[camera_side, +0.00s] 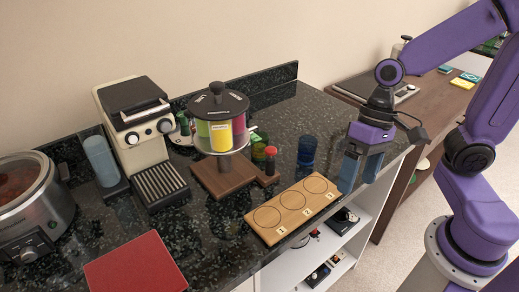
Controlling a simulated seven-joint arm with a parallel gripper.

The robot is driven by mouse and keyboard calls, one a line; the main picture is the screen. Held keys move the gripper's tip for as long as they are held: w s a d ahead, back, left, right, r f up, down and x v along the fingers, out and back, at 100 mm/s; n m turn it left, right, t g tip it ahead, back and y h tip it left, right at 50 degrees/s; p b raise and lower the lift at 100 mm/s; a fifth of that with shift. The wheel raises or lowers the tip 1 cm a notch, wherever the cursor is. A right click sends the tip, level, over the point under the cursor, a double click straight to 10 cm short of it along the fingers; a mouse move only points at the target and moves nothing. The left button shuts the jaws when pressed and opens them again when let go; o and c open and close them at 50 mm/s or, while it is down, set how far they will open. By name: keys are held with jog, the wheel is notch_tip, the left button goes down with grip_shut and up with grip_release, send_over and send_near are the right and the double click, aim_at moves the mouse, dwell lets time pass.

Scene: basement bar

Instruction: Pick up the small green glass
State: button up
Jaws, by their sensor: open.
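A small green glass (259,151) stands on the dark stone counter in the middle of the picture, just behind a small dark object with a red top (270,162), which partly hides it. A blue glass (307,149) stands to the right of the green glass. My gripper (360,183) is open and empty, with its blue-grey fingers pointing down near the counter's right front edge. It is to the right of the blue glass and well apart from the green glass.
A wooden board with circles (292,208) lies at the counter's front edge. A carousel of coloured containers on a wooden base (222,180) stands left of the green glass. A coffee machine (137,125), slow cooker (38,215) and red mat (135,268) are farther left.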

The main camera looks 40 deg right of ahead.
jog(key=w+m+t+y, duration=0.3)
jog(key=w+m, duration=0.9)
jog(key=m, duration=0.1)
jog(key=m+t, duration=0.5)
jog(key=m, duration=0.9)
send_near(268, 137)
jog(key=x, duration=0.7)
jog(key=shift+a+f, duration=0.15)
jog(key=shift+x, duration=2.85)
jog(key=shift+w, duration=0.15)
jog(key=c, duration=1.2)
jog(key=shift+c, duration=0.2)
jog(key=shift+r, duration=0.25)
